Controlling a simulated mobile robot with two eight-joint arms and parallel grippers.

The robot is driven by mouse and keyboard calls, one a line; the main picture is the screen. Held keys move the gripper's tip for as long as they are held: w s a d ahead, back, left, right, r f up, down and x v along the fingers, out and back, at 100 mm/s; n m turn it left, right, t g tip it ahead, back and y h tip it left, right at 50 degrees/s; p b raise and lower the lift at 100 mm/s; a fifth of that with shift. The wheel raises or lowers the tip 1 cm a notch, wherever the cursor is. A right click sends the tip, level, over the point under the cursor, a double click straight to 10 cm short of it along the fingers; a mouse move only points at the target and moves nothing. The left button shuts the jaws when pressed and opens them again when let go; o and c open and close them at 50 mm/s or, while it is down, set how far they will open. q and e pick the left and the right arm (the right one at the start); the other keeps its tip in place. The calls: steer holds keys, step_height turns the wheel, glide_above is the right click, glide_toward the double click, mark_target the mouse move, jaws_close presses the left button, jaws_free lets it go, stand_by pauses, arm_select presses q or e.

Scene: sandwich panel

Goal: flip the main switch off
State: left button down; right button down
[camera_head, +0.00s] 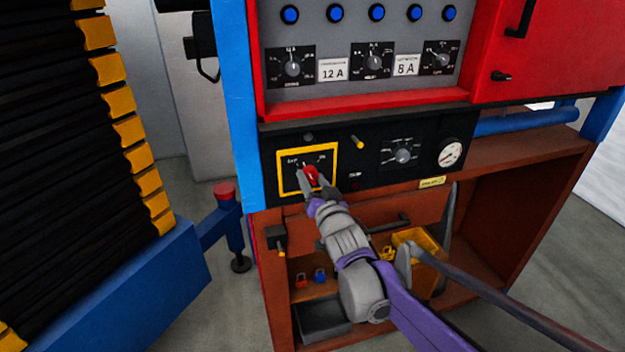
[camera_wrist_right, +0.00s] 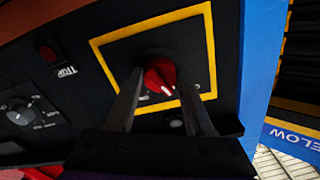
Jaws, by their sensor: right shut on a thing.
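The main switch (camera_head: 311,174) is a red rotary knob inside a yellow square frame on the black panel. In the right wrist view the red knob (camera_wrist_right: 161,76) carries a short white mark that points toward the lower right of the picture. My right gripper (camera_head: 308,178) reaches up to the panel with its fingers at the knob. In the right wrist view its two fingers (camera_wrist_right: 160,85) stand on either side of the knob and are shut on it. The fingers hide part of the lettering around the knob. My left gripper is not in view.
A drawer handle (camera_head: 390,223) and a yellow bin (camera_head: 420,250) lie below. A red trip button (camera_wrist_right: 47,52) is beside the yellow frame.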

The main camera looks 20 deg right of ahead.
steer(key=n, duration=0.4)
steer(key=shift+p, duration=0.4)
steer(key=shift+c, duration=1.4)
jaws_free()
steer(key=s+b, duration=0.1)
steer(key=s, duration=1)
steer(key=shift+d, duration=0.2)
steer(key=shift+f, duration=0.1)
steer(key=s+f+g, duration=1.2)
steer(key=s+f, duration=1)
steer(key=s, duration=0.1)
steer(key=shift+s+h, duration=0.2)
steer(key=shift+h, duration=0.1)
